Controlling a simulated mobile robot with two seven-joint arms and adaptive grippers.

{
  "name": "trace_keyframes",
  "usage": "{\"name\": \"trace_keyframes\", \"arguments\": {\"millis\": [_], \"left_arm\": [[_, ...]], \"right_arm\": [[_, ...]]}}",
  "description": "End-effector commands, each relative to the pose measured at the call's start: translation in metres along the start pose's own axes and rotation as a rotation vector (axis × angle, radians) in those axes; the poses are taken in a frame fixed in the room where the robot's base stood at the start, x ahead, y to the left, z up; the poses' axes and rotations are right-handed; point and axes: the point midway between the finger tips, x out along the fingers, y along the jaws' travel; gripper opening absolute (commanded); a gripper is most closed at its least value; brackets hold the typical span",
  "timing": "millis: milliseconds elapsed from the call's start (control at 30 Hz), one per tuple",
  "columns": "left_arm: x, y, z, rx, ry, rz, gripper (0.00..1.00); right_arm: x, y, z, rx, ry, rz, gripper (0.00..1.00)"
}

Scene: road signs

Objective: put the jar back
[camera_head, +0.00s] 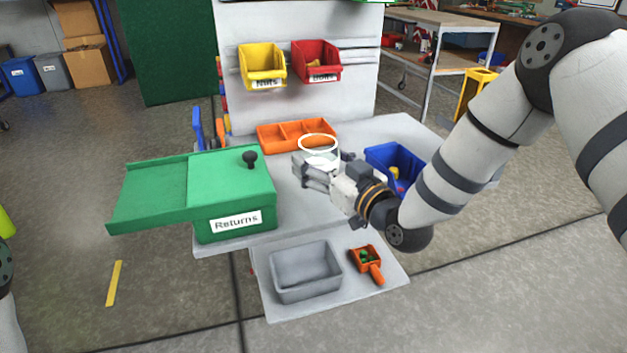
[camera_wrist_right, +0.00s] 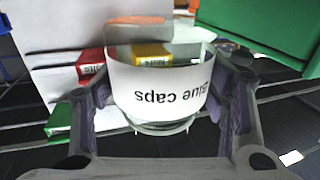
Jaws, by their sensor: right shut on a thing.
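The jar (camera_head: 319,151) is a short, round, pale container with a white rim. In the right wrist view the jar (camera_wrist_right: 158,92) carries a white label reading "Blue caps", seen upside down. My right gripper (camera_head: 322,170) is shut around the jar's sides, one finger on each side. It is over the grey worktop (camera_head: 292,205), in front of the orange divided tray (camera_head: 270,139). The jar's lower part is hidden by the fingers in the head view, so I cannot tell whether it touches the worktop. My left gripper is out of view.
A green "Returns" box (camera_head: 235,219) with a knobbed lid stands left. A blue bin (camera_head: 407,160) is right of the gripper. A grey bin (camera_head: 305,286) and an orange scoop (camera_head: 374,268) sit on the lower shelf. Yellow (camera_head: 263,62) and red (camera_head: 318,58) bins hang behind.

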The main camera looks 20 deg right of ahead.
Motion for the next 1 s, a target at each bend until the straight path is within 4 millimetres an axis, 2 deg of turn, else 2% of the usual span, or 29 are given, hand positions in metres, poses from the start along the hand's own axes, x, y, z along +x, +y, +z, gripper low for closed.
{"name": "trace_keyframes", "arguments": {"millis": [33, 233, 400, 767, 800, 867, 1000], "left_arm": [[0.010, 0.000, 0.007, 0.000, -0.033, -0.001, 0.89], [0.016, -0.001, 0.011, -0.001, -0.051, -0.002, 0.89], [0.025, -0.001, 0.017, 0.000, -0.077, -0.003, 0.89], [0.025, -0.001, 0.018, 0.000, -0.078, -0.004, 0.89], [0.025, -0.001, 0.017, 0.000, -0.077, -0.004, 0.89], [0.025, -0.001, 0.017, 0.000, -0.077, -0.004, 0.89], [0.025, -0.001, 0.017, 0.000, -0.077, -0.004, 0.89]], "right_arm": [[0.007, 0.002, 0.023, 0.006, -0.016, 0.000, 0.38], [0.021, 0.005, 0.034, 0.003, -0.007, -0.001, 0.38], [0.023, 0.006, 0.065, 0.004, -0.009, 0.000, 0.38], [0.023, 0.006, 0.067, 0.001, -0.003, 0.000, 0.38], [0.023, 0.006, 0.066, 0.001, -0.003, 0.000, 0.74], [0.023, 0.006, 0.066, 0.001, -0.003, 0.000, 0.87], [0.023, 0.006, 0.066, 0.001, -0.002, 0.000, 0.87]]}}
